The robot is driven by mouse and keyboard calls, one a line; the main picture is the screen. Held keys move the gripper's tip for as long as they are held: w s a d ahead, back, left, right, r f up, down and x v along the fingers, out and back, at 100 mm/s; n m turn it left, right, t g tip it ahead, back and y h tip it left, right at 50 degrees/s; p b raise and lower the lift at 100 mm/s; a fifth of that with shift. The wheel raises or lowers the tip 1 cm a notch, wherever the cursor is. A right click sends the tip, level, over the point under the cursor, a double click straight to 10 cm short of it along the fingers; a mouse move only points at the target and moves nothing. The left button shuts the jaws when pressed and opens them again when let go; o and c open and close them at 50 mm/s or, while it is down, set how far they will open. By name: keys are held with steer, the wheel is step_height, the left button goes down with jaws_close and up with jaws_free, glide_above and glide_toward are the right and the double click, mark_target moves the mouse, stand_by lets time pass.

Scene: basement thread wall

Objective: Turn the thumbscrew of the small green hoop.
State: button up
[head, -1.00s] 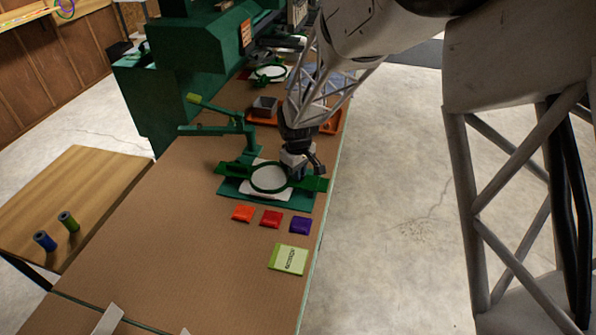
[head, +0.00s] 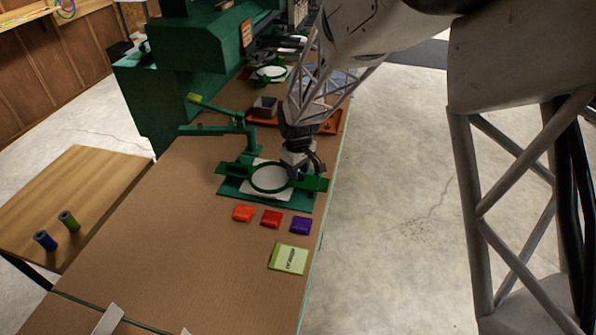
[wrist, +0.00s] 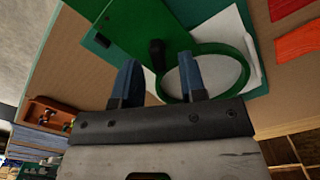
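The small green hoop (head: 270,192) lies flat over white cloth on a green stand near the table's right edge. It also shows in the wrist view (wrist: 222,48), with cloth stretched inside its ring. A dark upright knob (wrist: 157,53), apparently the thumbscrew, stands on the green plate beside the ring. My gripper (wrist: 159,73) is open, its two blue fingertips apart on either side of the knob. I cannot tell whether they touch it; a gap shows in the wrist view. In the head view my gripper (head: 304,172) is over the hoop's right side and hides the knob.
Orange (head: 243,213), red (head: 271,219) and purple (head: 301,225) packets and a green booklet (head: 289,258) lie in front of the stand. A green lever arm (head: 222,127) stands behind left. An orange tray (head: 331,124) is behind. The front left tabletop is clear.

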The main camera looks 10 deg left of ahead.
steer(key=shift+r, duration=3.6)
steer(key=shift+d+r, duration=0.2)
steer(key=shift+d, duration=0.05)
steer(key=s+d+r+m, duration=0.2)
steer(key=s+d+r, duration=0.1)
steer(key=d+r, duration=0.3)
steer(key=s+d+r+m+t, duration=0.1)
steer(key=s+d+r+m, duration=0.2)
steer(key=d, duration=0.5)
steer(key=s+d+r+m, duration=0.1)
steer(key=s+d+r, duration=0.35)
steer(key=d, duration=0.25)
steer(key=s+d+r+m, duration=0.1)
steer(key=s+d+m, duration=0.2)
steer(key=s+d, duration=0.4)
steer(key=s+d+r+m+t, duration=0.1)
steer(key=s+d, duration=0.6)
steer(key=s, duration=0.7)
steer(key=shift+d+r+m+t, duration=0.25)
steer(key=shift+r+m, duration=0.45)
steer(key=shift+m, duration=0.4)
